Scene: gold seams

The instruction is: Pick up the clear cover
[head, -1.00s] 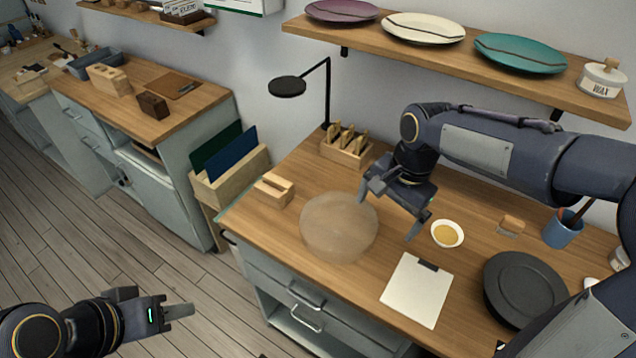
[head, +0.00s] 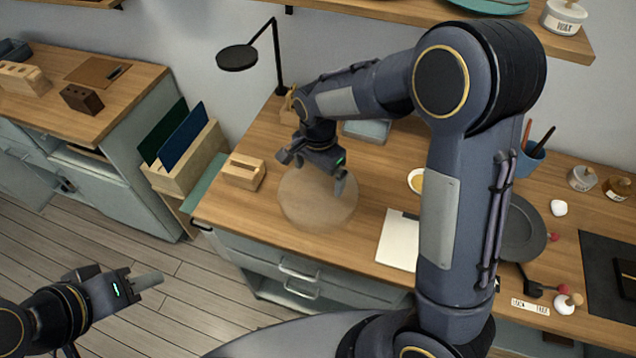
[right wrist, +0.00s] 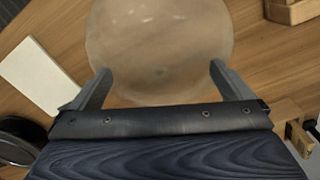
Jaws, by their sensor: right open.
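The clear cover (head: 318,205) is a see-through round dome standing on the wooden worktop. It also shows in the right wrist view (right wrist: 160,45), just beyond the fingertips. My right gripper (head: 308,180) is open, above and at the far side of the cover in the head view. In the right wrist view its two fingers (right wrist: 160,78) are spread, with the cover's near part between and beyond them. I cannot tell whether they touch it. My left gripper (head: 145,282) is over the floor at the lower left, away from the worktop; its finger opening is unclear.
A wooden slotted block (head: 243,172) stands left of the cover. A white clipboard (head: 396,243) and a small bowl (head: 416,181) lie to its right, partly behind my right arm. A black lamp (head: 238,57) rises behind. A dark plate (head: 522,228) sits further right.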

